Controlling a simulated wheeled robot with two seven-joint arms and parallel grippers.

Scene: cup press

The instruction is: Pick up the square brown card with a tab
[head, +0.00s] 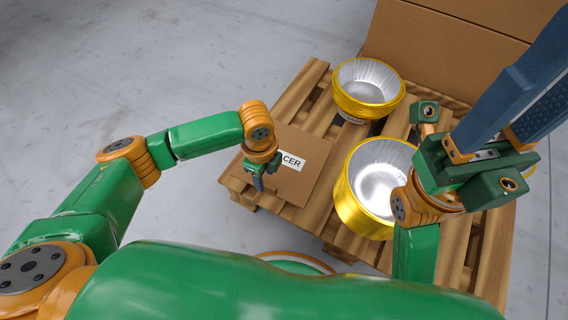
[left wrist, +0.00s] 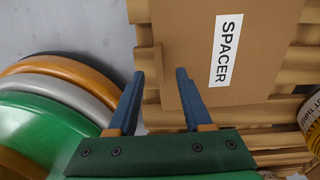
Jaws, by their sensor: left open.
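The square brown card (head: 305,150) lies flat on the left part of the wooden pallet. It carries a white label, which reads SPACER in the left wrist view, where the card (left wrist: 187,25) fills the upper middle. Its tab (left wrist: 148,60) sticks out from the card's left edge there. My left gripper (head: 259,184) is open over the card's near left edge. In the left wrist view the fingers (left wrist: 161,73) appear on either side of the tab; contact is not visible. My right gripper (head: 528,92) is raised at the right, its fingertips near or past the frame edge.
Two gold-walled, silver-lined cups stand on the pallet (head: 300,88), one at the back (head: 370,79) and one right of the card (head: 378,180). Another gold object (head: 530,166) is mostly hidden behind my right gripper. A cardboard panel (head: 430,45) rises at the back. Floor left is clear.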

